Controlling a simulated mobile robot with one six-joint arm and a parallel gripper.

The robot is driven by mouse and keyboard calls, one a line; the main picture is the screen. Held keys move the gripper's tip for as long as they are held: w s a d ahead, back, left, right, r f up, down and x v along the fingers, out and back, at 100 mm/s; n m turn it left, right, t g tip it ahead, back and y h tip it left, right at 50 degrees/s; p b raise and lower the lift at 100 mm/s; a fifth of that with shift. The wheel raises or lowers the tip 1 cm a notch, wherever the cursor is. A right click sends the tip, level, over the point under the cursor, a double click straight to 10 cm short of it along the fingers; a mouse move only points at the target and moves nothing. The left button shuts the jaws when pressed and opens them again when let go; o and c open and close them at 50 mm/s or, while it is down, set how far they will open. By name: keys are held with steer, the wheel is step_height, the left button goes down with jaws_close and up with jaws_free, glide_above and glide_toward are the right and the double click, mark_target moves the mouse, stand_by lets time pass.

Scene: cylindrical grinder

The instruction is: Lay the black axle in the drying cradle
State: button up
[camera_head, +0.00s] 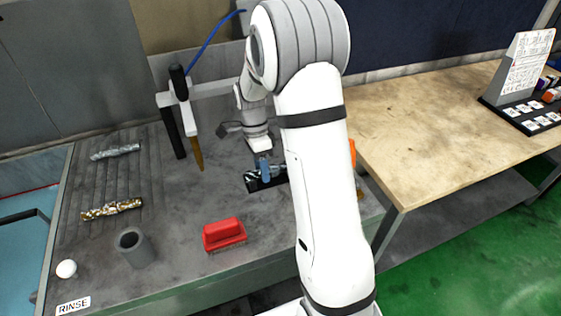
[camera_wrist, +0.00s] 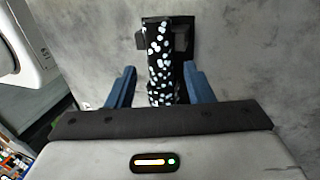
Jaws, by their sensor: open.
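The black axle with white spots (camera_wrist: 159,55) lies lengthwise between the two blue fingers of my gripper (camera_wrist: 159,88) in the wrist view. My gripper is open, with a gap showing on both sides of the axle. A black holder with grey side blocks (camera_wrist: 181,42), which looks like the drying cradle, is under and around the axle's far part. The axle appears to rest in it; contact is hard to tell. In the head view, my gripper (camera_head: 264,168) is low over the axle (camera_head: 256,181), left of my arm. My arm hides part of that area.
A silver axle (camera_head: 115,152) and a gold-speckled axle (camera_head: 111,209) lie on the ribbed left surface. A grey cup (camera_head: 133,246), white ball (camera_head: 66,269) and red brush (camera_head: 224,234) stand near the front. A post with a brown rod (camera_head: 197,153) rises behind. A wooden table (camera_head: 430,120) is right.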

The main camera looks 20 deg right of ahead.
steer(key=v, duration=0.7)
steer(key=shift+r+b, duration=0.35)
steer(key=shift+r, duration=0.05)
steer(key=shift+w, duration=0.1)
